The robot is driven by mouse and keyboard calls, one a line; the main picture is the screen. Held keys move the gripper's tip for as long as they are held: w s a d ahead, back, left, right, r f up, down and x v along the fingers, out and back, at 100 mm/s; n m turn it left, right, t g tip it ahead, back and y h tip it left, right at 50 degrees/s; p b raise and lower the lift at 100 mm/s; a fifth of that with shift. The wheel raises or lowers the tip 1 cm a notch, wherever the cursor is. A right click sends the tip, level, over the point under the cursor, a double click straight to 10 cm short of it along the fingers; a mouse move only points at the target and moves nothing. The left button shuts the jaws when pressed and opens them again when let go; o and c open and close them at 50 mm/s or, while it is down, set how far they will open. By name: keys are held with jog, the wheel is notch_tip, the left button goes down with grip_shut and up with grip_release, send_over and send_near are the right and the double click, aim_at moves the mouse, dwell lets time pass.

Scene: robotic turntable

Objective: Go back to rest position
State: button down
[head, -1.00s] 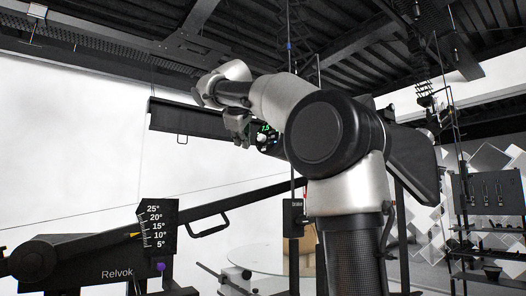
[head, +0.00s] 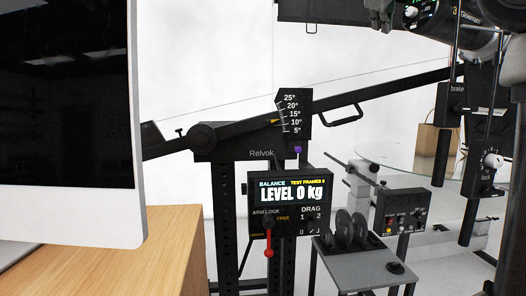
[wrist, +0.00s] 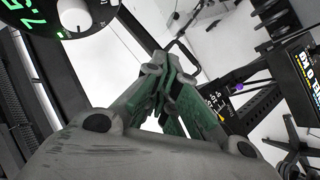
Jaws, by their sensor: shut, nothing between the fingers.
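My gripper (wrist: 165,78) shows in the wrist view with its grey, green-padded fingers together and nothing between them. In the head view, part of my gripper (head: 379,15) shows at the top edge, right of centre, and most of my arm is out of the picture. The gripper is up in the air, near a round black dial unit (wrist: 65,14) with green digits and a grey knob. I cannot tell how far apart they are.
A black tilting beam rig with an angle scale (head: 294,114) stands ahead. Its balance screen (head: 290,190) reads "LEVEL 0 kg". A monitor (head: 140,130) on a wooden desk (head: 170,255) fills the left. Weight discs (head: 345,228) stand on a grey stand. A small button box (head: 400,212) is at right.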

jog(key=s+a+f+m+g+y, duration=0.1)
jog(key=s+f, duration=0.1)
jog(key=f, duration=0.6)
jog(key=s+a+f+g+y, duration=0.1)
jog(key=s+f+y, duration=0.1)
jog(key=f, duration=0.5)
jog(key=s+a+f+m+g+y, duration=0.1)
jog(key=s+a+f+g, duration=0.15)
jog(key=f, duration=0.55)
jog(key=s+f+m+g+y, duration=0.1)
jog(key=s+f+m+y, duration=0.1)
jog(key=s+f, duration=2)
jog(key=s+m, duration=0.1)
jog(key=s, duration=0.2)
jog(key=shift+s+d+y, duration=0.15)
jog(key=shift+y, duration=0.15)
